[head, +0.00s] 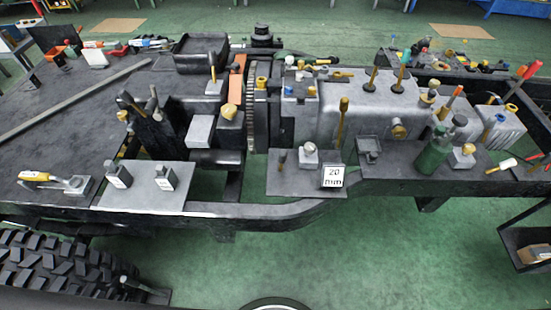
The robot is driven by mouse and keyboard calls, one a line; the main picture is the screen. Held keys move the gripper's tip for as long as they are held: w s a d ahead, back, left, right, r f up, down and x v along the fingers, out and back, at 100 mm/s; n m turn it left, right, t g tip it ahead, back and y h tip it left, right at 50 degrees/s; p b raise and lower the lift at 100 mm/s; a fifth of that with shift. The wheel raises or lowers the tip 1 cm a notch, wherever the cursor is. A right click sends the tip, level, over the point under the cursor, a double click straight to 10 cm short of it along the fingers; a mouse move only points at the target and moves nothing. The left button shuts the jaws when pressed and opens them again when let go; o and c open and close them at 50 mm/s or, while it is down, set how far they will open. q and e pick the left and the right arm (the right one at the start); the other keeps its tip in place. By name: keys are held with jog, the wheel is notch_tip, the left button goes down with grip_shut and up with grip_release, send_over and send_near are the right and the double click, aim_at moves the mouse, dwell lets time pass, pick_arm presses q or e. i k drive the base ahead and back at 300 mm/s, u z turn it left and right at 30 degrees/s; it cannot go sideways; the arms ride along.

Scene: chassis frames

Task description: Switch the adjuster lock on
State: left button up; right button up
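A long grey and black chassis frame (275,210) with an engine and gearbox assembly (355,110) crosses the view. Many small levers, knobs and handles stand on it. Yellow-topped levers (372,77) stand on the grey housing, and an upright brass-coloured lever (342,118) stands at its front. A grey block with a yellow knob (229,112) sits left of the large toothed ring (257,110). I cannot tell which of these parts is the adjuster lock, or how it is set. Neither of my grippers shows in the head view.
A yellow-handled tool (36,177) lies at left. A big tyre (55,265) fills the lower left. The green floor (370,255) in front is mostly clear.

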aim_at(282, 154)
jog(key=i, duration=0.45)
jog(key=z, duration=0.65)
